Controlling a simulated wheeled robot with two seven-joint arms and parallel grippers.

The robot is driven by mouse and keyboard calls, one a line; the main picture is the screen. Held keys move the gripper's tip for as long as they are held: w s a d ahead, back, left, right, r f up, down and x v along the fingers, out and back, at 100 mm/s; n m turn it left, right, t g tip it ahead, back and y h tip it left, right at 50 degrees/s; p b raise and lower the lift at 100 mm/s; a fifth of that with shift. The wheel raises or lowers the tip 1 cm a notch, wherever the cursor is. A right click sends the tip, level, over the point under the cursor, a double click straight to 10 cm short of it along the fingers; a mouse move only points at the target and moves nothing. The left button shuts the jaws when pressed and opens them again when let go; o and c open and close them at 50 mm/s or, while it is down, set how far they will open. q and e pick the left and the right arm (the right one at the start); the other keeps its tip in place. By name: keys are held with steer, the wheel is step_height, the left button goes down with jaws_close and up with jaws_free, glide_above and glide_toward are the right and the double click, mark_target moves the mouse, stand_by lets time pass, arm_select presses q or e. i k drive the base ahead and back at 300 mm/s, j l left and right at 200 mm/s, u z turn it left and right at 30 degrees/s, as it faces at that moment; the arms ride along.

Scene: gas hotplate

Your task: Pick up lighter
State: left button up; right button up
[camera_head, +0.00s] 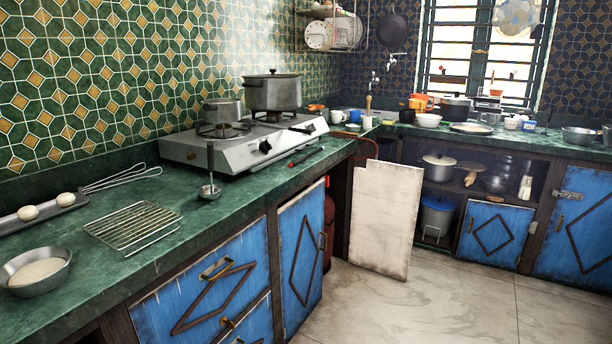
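A long, thin black and red object that looks like the lighter (306,156) lies on the green counter (240,190). It is just in front of the right part of the gas hotplate (232,149), near the counter's front edge. The hotplate is silver with dark knobs. A grey pot (222,111) stands on its left burner and a larger lidded pot (272,92) on its right one. Neither of my grippers is in view.
A ladle (210,190) stands upright left of the lighter. A wire rack (133,227), a whisk (115,180), a tray with two eggs (42,208) and a metal bowl (36,271) are further left. A blue cabinet door (301,254) and a pale board (385,219) are below. The floor (460,300) is clear.

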mark_target(293, 163)
steer(key=i+l+z, duration=0.1)
steer(key=i+l, duration=0.3)
steer(key=l, duration=0.2)
steer(key=i+l, duration=0.4)
steer(key=l, duration=0.2)
steer(key=i+l+z, duration=0.15)
steer(key=i+l, duration=0.3)
steer(key=l, duration=0.1)
